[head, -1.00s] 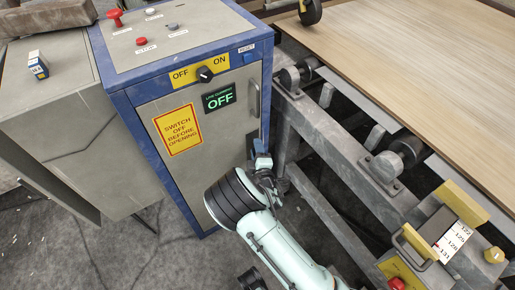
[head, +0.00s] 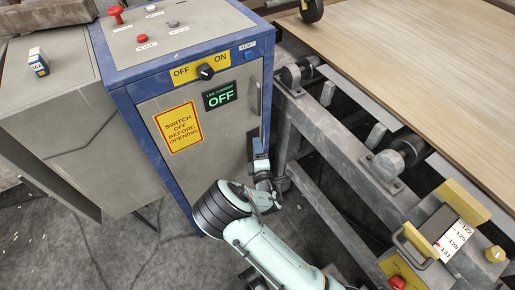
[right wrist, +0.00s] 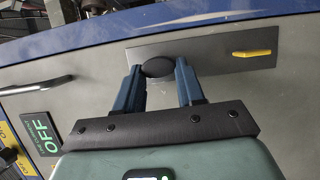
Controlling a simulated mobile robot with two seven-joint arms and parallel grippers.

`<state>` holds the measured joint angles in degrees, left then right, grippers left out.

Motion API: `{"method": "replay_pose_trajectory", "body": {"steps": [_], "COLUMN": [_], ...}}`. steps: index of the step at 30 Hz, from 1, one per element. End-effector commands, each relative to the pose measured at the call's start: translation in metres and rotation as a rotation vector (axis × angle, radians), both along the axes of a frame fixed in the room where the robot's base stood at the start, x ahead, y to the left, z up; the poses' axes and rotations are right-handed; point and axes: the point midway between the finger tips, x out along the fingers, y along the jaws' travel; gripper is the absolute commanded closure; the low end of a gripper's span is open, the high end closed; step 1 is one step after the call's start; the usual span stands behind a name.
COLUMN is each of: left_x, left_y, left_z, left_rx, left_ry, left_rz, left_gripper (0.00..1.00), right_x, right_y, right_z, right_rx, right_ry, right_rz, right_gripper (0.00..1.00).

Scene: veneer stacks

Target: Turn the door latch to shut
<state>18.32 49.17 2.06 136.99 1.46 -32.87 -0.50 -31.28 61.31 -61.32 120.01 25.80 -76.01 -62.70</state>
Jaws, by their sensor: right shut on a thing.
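The cabinet door (head: 222,150) is grey in a blue frame and looks closed. In the right wrist view, a metal latch plate (right wrist: 225,57) on the door carries a dark rounded latch knob (right wrist: 158,67) and a yellow tab (right wrist: 256,53) to its right. My right gripper (right wrist: 162,85) has its blue fingers on either side of the knob and is shut on it. In the head view, my right gripper (head: 260,147) is at the door's right edge, below the door handle (head: 256,98), and hides the latch. My left gripper is not in view.
The rotary switch (head: 205,71) sits between OFF and ON labels. The display (head: 220,95) reads OFF. A yellow warning sign (head: 178,128) is on the door. A metal conveyor frame (head: 335,140) with a veneer sheet (head: 420,60) stands close on the right.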

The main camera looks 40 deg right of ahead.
Motion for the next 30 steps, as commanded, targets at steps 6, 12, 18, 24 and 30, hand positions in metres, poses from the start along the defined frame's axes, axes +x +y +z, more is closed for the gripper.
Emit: {"method": "replay_pose_trajectory", "body": {"steps": [6,12,18,24,30], "left_x": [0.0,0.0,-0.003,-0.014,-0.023], "left_y": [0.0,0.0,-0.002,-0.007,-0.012], "left_z": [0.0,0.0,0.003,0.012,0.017], "left_rx": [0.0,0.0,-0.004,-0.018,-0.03], "left_ry": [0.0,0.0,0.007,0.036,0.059], "left_rz": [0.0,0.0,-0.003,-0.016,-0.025], "left_gripper": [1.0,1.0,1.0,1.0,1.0], "right_x": [0.0,0.0,-0.01,-0.045,-0.084], "right_y": [0.0,0.0,0.005,0.025,0.047], "right_z": [0.0,0.0,0.0,0.0,-0.001], "right_rx": [-0.003,-0.001,0.001,0.0,-0.002], "right_ry": [0.001,0.0,0.003,0.006,0.005], "right_rz": [0.0,0.0,0.0,0.001,0.002], "right_gripper": [0.36,0.36,0.36,0.36,0.36]}}
